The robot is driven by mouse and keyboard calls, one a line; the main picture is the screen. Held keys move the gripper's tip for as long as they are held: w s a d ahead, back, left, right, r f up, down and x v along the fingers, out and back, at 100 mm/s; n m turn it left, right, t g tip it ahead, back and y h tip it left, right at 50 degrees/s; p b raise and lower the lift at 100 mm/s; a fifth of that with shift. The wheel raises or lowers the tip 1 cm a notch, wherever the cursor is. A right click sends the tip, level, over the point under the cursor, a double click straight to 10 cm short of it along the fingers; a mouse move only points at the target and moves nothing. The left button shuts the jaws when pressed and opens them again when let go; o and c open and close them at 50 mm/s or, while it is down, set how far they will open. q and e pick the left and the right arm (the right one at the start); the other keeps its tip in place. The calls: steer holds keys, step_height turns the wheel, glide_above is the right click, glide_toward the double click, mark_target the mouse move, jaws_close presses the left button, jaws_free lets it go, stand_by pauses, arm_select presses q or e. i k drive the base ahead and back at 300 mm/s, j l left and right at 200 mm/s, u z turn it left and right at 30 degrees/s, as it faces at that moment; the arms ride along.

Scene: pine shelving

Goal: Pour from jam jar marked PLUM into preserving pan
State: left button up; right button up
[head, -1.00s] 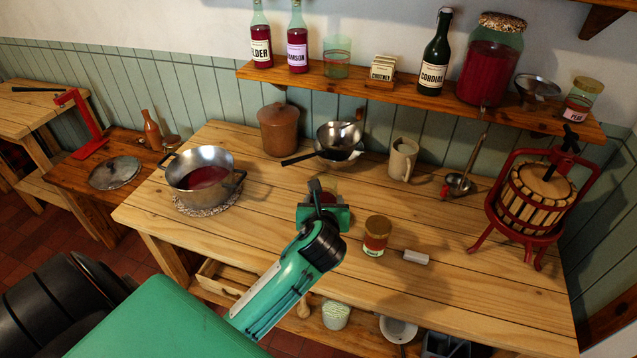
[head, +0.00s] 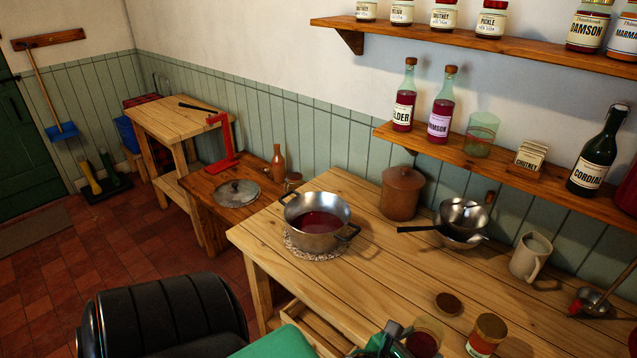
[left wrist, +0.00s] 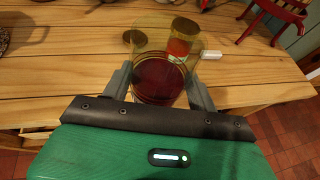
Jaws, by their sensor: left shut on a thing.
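The preserving pan (head: 318,240), a two-handled metal pan with dark red contents, stands on a speckled mat at the left of the bench. My left gripper (head: 408,347) is at the bottom edge of the head view. In the left wrist view its two fingers (left wrist: 163,88) are shut around an open glass jar (left wrist: 160,80) with dark red contents; the jar also shows in the head view (head: 424,338). Its label is hidden, so I cannot read PLUM. The jar looks upright, to the right of and nearer than the pan. My right gripper is not in view.
A loose round lid (head: 448,304) lies behind the held jar. A lidded jar (head: 487,334) stands just right of it. A brown crock (head: 402,193), metal bowls (head: 461,220) and a mug (head: 530,256) stand at the back. Bare bench (head: 385,265) lies between pan and jar.

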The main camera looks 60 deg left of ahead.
mark_target(317, 222)
steer(key=j+u, duration=0.15)
steer(key=j, duration=1)
steer(key=j+u, duration=0.15)
steer(key=j, duration=1.05)
steer(key=j+u, duration=0.15)
steer(key=j, duration=1)
steer(key=i, duration=0.05)
